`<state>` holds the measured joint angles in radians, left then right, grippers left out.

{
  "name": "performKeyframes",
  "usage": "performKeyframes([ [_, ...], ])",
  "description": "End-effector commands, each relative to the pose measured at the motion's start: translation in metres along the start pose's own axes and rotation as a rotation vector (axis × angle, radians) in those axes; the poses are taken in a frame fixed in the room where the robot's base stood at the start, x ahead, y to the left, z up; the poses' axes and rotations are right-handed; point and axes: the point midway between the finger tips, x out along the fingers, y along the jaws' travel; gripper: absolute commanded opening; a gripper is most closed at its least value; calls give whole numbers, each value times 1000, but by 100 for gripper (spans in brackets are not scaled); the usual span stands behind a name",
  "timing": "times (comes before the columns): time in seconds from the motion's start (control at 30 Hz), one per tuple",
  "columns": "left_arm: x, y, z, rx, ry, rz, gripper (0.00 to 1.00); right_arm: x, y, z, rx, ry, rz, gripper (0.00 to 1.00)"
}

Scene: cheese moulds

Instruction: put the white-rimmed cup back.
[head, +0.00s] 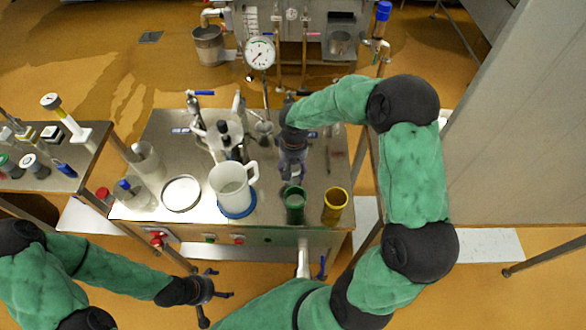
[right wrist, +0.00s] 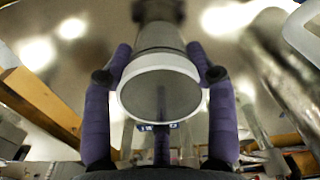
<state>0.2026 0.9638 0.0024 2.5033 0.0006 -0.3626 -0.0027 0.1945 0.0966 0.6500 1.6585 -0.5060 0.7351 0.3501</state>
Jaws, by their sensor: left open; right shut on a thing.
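My right gripper (head: 292,172) is over the steel table, behind the green cup. In the right wrist view its two purple fingers stand on either side of the white-rimmed cup (right wrist: 158,92), shut on it. The cup's pale round rim faces the camera and its grey body narrows away from it. In the head view I cannot make the cup out beside the gripper and arm. My left gripper (head: 214,292) is open and empty, low in front of the table.
On the table (head: 265,215) stand a white jug (head: 231,180) on a blue-edged base, a green cup (head: 295,206), a yellow cup (head: 335,206) and a flat white-rimmed disc (head: 182,194). A pressure gauge (head: 260,52) and pipework rise behind. A side bench (head: 60,182) is at left.

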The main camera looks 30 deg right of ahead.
Motion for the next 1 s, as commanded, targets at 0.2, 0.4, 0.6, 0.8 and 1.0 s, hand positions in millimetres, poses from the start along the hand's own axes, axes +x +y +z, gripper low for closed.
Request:
performKeyframes([
  [0.2,0,0,0,0,0,0,85,0,0,-1,1,3,0,20],
  [0.4,2,-1,0,0,0,0,85,3,0,-1,0,2,0,66],
  [0.6,2,-1,0,0,0,0,85,2,0,-1,0,3,0,81],
  [0.8,2,-1,0,0,0,0,85,2,0,-1,0,3,0,81],
  [1.0,-4,2,0,0,0,0,85,-14,0,-2,0,7,0,81],
])
